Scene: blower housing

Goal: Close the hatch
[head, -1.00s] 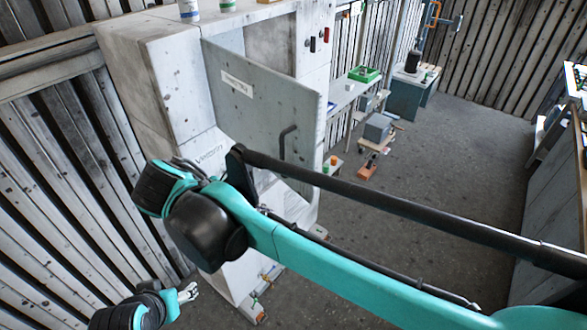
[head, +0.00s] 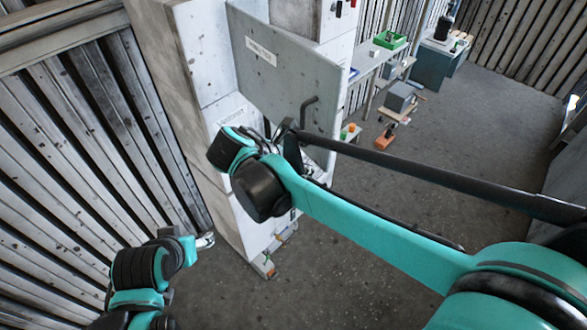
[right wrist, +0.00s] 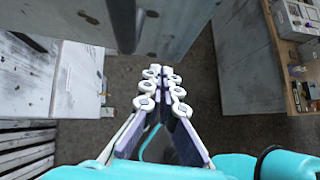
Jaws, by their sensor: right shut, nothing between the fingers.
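The hatch (head: 285,75) is a grey panel with a small white label, standing swung out from the pale blower housing (head: 185,60). Its dark bent handle (head: 310,110) is near the free edge. My right arm crosses in front of the housing just below the hatch, and mostly hides its gripper in the head view. In the right wrist view my right gripper (right wrist: 163,78) is shut and empty, with the hatch panel (right wrist: 180,25) close beyond its fingertips. I cannot tell whether they touch. My left gripper (head: 205,241) is low beside the housing, small and unclear.
A slatted wall (head: 80,150) rises on the left. Behind the hatch are a bench with a green tray (head: 390,40), a grey box (head: 400,97) and an orange item (head: 386,137) near the floor. The floor (head: 450,130) to the right is open.

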